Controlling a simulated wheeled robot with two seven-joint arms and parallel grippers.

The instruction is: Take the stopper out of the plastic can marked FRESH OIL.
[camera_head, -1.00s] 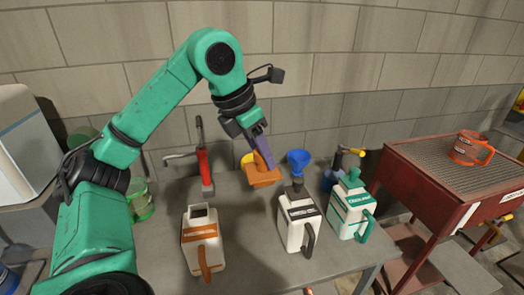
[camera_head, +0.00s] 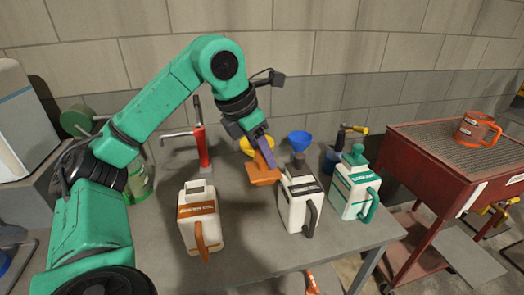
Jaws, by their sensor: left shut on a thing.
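A white plastic can (camera_head: 186,225) with an orange label and orange handle stands on the grey bench at the front. Its writing is too small to read surely. Its square neck (camera_head: 198,188) is open, with no stopper in it. My left gripper (camera_head: 264,157) is shut on an orange stopper (camera_head: 264,174), behind and to the right of this can, clear of its neck. I cannot tell whether the stopper touches the bench. My right gripper is not in view.
A dark-labelled can (camera_head: 296,212) and a green-stoppered can (camera_head: 346,200) stand to the right. A blue funnel (camera_head: 300,140) shows behind the dark-labelled can. A red-handled tool (camera_head: 203,150) stands at the back. A red cart (camera_head: 425,180) carries an orange jug (camera_head: 474,130).

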